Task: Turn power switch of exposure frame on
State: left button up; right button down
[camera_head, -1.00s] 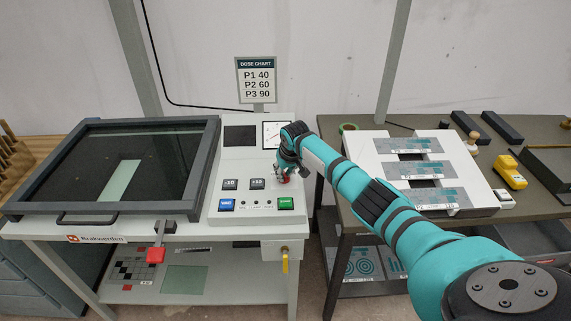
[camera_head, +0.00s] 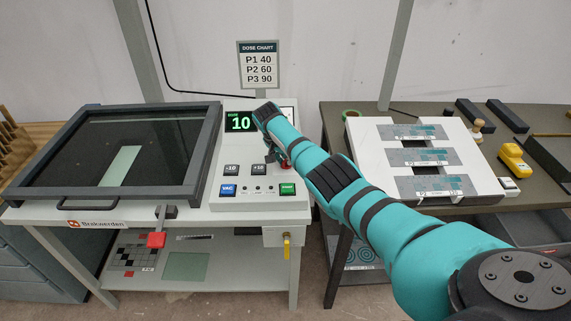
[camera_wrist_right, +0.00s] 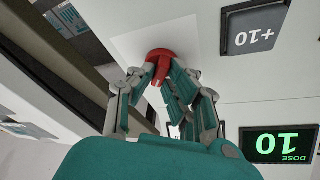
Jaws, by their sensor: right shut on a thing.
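The exposure frame (camera_head: 205,163) stands at left, its glass lid (camera_head: 85,158) down and its control panel to the right. The panel's display (camera_head: 240,122) is lit and reads 10 in green; it also shows in the wrist view (camera_wrist_right: 277,144). The red power switch (camera_head: 286,165) is a knob on the panel's right side, mostly hidden by my arm in the head view. In the wrist view my right gripper (camera_wrist_right: 160,80) is shut on the red knob (camera_wrist_right: 161,57). My left gripper is out of view.
The +10 button (camera_wrist_right: 254,29) sits close beside the gripper. Blue VAC (camera_head: 228,190) and green (camera_head: 287,189) buttons line the panel's front. A dose chart (camera_head: 259,64) stands behind. The dark table (camera_head: 480,203) at right carries a white plate holder (camera_head: 370,160) and a yellow device (camera_head: 514,160).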

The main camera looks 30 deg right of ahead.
jog(key=shift+s+a+f+m+g+b, duration=0.1)
jog(key=shift+f+m+g+b, duration=0.1)
jog(key=shift+m+b, duration=0.45)
jog(key=shift+f+m+g+b, duration=0.1)
jog(key=shift+m+g+b, duration=0.1)
jog(key=shift+m+b, duration=0.4)
jog(key=c, duration=1.3)
grip_release()
jog(key=shift+c, duration=0.2)
jog(key=shift+r, duration=0.1)
jog(key=shift+r, duration=0.15)
jog(key=w+v, duration=0.1)
jog(key=v, duration=1)
jog(key=shift+s+a+r, duration=0.2)
jog(key=shift+s+r, duration=0.1)
jog(key=shift+s, duration=0.1)
jog(key=shift+f, duration=0.1)
